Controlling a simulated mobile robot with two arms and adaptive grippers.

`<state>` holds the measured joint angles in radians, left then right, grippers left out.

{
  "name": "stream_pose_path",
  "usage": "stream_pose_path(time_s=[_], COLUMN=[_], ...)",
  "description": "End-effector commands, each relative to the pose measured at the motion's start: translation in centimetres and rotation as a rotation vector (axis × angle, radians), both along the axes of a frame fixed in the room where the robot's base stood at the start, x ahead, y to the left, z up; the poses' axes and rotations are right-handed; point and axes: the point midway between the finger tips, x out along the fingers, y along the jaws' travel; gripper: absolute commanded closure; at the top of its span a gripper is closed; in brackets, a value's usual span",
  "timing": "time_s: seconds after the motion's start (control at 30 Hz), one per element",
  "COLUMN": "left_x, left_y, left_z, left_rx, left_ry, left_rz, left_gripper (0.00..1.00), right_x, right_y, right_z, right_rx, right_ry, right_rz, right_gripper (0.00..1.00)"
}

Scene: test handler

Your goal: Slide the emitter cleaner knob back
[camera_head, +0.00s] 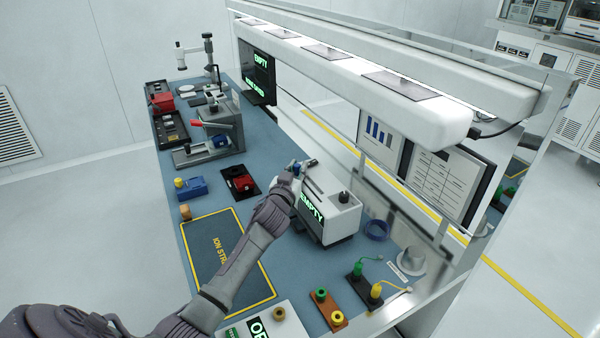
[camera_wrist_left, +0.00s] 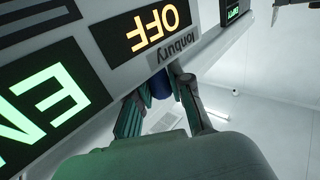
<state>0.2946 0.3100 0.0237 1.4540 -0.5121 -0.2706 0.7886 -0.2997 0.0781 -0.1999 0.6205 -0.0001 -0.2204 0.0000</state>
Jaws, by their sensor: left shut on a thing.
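The white ionizer box (camera_head: 330,190) stands on the blue bench mat, with a lit green "EMPTY" panel on its front and a black knob (camera_head: 344,197) on top. In the left wrist view its face (camera_wrist_left: 110,20) shows upside down, with an orange "OFF" panel and an "Ionbury" label. My left gripper (camera_head: 297,170) is at the box's far left end, shut on a small blue knob (camera_head: 297,166). The blue knob (camera_wrist_left: 161,84) also shows between the fingers (camera_wrist_left: 158,100) in the left wrist view, partly hidden by them. My right gripper is not in view.
A dark mat with a yellow border (camera_head: 222,262) lies left of my arm. A blue box (camera_head: 190,188) and a red part on a black plate (camera_head: 240,183) are near. A blue ring (camera_head: 377,230) and green and yellow plugs (camera_head: 366,282) lie right. A lamp bar (camera_head: 360,75) hangs above.

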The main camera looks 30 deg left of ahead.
Motion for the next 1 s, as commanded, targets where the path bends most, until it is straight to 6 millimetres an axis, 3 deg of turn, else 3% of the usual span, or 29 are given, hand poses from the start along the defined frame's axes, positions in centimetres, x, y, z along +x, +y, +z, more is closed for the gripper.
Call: stream_pose_path(time_s=[0.07, 0.1, 0.23, 0.63, 1.0], left_x=[0.0, 0.0, 0.0, -0.7, -7.8], left_y=[0.0, 0.0, -0.1, -0.3, -2.1], left_z=[0.0, 0.0, 0.0, -0.1, -0.2], left_rx=[0.000, 0.000, 0.000, 0.001, -0.001], left_ry=[0.001, 0.001, 0.001, 0.001, 0.003], left_rz=[0.000, 0.000, 0.000, 0.000, -0.001], left_gripper=[1.00, 0.75, 0.53, 0.53, 0.53], right_x=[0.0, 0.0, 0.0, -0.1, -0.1], right_y=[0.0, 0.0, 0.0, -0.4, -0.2], right_z=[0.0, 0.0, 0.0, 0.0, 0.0], right_rx=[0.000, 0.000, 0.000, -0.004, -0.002], right_ry=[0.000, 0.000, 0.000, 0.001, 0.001], right_rz=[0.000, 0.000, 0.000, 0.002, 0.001], right_gripper=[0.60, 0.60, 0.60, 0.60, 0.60])
